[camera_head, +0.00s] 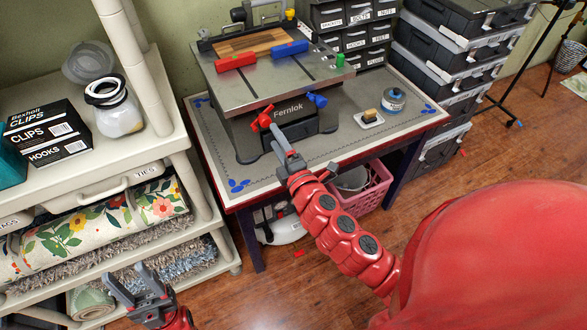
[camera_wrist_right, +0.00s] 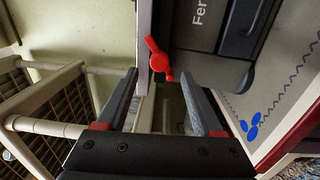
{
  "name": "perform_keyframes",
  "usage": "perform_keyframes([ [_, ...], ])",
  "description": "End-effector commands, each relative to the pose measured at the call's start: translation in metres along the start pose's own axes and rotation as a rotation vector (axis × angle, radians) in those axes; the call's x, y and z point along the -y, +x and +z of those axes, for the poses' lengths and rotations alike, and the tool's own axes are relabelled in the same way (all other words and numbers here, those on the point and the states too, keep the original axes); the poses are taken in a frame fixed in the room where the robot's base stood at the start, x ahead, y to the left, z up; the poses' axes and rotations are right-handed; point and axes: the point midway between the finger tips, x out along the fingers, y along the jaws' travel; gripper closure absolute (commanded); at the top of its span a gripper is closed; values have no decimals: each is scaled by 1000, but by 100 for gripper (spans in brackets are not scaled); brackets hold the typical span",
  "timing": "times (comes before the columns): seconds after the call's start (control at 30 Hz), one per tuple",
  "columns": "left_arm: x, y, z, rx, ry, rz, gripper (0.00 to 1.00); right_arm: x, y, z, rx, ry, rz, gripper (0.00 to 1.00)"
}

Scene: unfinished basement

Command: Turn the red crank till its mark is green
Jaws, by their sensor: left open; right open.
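The red crank (camera_head: 262,118) is on the front left of a grey bench machine (camera_head: 267,86) labelled Fernlok. In the right wrist view the red crank (camera_wrist_right: 157,62) shows just beyond and between the fingertips. I cannot make out its mark. My right gripper (camera_head: 281,143) is open in front of the crank, and its fingers do not appear closed on it. It also shows in the right wrist view (camera_wrist_right: 160,78). My left gripper (camera_head: 138,285) is open and empty at the lower left, well away from the machine, beside the shelf.
A blue crank (camera_head: 317,99) sits right of the red one. Red (camera_head: 235,62) and blue (camera_head: 290,49) blocks and a wooden board are on the machine top. A tape roll (camera_head: 393,100) is on the workbench (camera_head: 420,108). A loaded shelf (camera_head: 165,150) stands left.

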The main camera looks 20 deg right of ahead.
Motion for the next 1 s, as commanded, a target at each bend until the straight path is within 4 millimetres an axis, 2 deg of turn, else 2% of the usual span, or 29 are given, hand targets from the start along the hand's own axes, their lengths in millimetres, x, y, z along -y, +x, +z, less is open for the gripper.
perform_keyframes([
  [0.03, 0, -3, 0, 0, 0, 0, 50, 2, -14, 0, 2, 1, -2, 32],
  [0.2, 0, -2, 0, 0, 0, 0, 50, 0, -51, 1, 4, 4, -4, 32],
  [0.4, 1, 12, -2, 0, 0, 0, 50, -3, -85, 1, 3, 6, -4, 32],
  [0.6, 1, 17, -3, 0, 0, 0, 50, -1, -100, 0, 0, 1, -1, 32],
  [1.0, 1, 17, -3, 0, 0, 0, 50, 0, -102, 0, 0, 1, 0, 32],
])
